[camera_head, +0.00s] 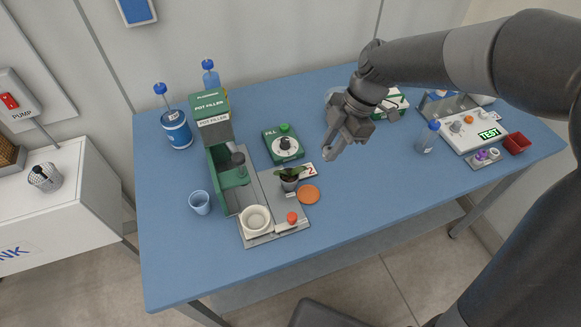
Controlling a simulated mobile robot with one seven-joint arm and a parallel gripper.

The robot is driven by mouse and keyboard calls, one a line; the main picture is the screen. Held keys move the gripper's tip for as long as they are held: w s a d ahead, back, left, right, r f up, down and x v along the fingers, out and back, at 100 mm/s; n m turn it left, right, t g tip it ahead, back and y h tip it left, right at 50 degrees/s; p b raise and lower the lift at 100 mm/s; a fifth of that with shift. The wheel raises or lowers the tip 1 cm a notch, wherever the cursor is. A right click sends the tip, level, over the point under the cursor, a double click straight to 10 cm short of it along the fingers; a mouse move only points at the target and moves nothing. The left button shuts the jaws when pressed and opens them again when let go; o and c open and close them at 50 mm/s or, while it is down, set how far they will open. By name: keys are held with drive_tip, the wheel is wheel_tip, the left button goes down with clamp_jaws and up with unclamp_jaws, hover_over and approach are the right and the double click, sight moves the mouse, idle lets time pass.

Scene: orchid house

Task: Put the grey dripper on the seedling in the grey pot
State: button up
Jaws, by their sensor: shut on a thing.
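The seedling (289,171) has dark green leaves and stands upright in a small grey pot (290,184), at the middle of the blue table beside a card marked 2. My gripper (332,149) is above the table, up and to the right of the seedling and apart from it. It is shut on a small grey thing at its fingertips, which looks like the grey dripper; the fingers hide most of it. No other grey dripper is plain to see.
A green pot filler (219,160) stands left of the seedling, with a cream pot (255,219) and a red knob (292,217) in front. A green dial box (284,146) stands behind. The table's front right is clear.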

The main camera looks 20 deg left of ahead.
drive_tip(key=a+f, duration=0.2)
drive_tip(key=a, duration=0.1)
drive_tip(key=s+a+f, duration=0.1)
drive_tip(key=a, duration=0.2)
drive_tip(key=a+f, duration=0.2)
drive_tip(key=a, duration=0.1)
drive_tip(key=shift+s+f, duration=0.3)
drive_tip(key=shift+s, duration=0.05)
drive_tip(key=shift+f, duration=2)
drive_tip(key=shift+f, duration=0.1)
drive_tip(key=o, duration=1)
drive_tip(key=shift+c, duration=0.2)
drive_tip(key=v, duration=1.2)
